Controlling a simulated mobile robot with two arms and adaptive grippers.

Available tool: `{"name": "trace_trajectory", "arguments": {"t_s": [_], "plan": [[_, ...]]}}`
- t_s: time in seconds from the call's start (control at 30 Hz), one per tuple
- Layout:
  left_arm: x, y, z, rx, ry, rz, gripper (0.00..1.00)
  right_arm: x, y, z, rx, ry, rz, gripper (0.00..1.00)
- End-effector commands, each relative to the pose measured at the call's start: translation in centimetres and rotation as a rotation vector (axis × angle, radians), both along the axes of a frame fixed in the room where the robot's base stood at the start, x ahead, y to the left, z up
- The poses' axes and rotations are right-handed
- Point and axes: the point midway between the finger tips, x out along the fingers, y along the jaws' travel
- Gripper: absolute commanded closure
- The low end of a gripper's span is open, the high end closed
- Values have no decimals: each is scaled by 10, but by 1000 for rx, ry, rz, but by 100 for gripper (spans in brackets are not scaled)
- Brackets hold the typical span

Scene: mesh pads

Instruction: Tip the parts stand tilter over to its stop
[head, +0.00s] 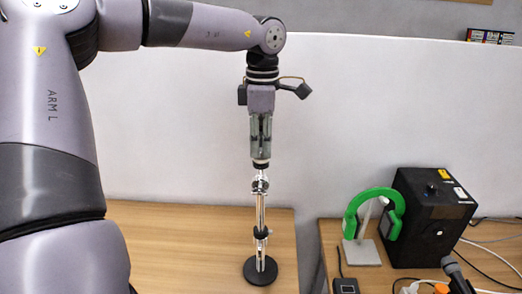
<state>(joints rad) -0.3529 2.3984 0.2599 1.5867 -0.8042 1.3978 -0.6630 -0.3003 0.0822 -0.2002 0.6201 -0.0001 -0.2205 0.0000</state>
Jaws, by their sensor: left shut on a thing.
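The parts stand tilter (260,215) stands on the wooden table as an upright chrome pole on a round black base. It has a small jointed head near the top and a dark clamp lower on the pole. My left gripper (261,160) points straight down from above, in line with the pole. It is shut on the top end of the tilter, and its fingers hide most of that end. The tilter looks upright, with no clear lean. My right gripper is not in view.
On a second table at the right are a green headphone set (360,205) on a stand, a black speaker box (428,218), a microphone (457,275) and loose cables. A gap separates the tables. A pale partition is behind. The table left of the stand looks clear.

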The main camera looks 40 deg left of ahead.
Motion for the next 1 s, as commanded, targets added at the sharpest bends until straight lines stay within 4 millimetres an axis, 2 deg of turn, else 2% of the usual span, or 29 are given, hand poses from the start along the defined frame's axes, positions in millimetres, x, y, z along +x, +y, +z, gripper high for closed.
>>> {"name": "trace_trajectory", "arguments": {"t_s": [0.1,0.43,0.87,1.0], "plan": [[4,-6,2,58,54,-2,100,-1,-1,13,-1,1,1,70],[15,-20,-3,190,174,-4,100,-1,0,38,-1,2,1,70],[17,-23,-6,218,190,-2,100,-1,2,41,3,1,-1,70],[18,-25,-6,233,209,-3,100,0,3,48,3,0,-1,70]]}}
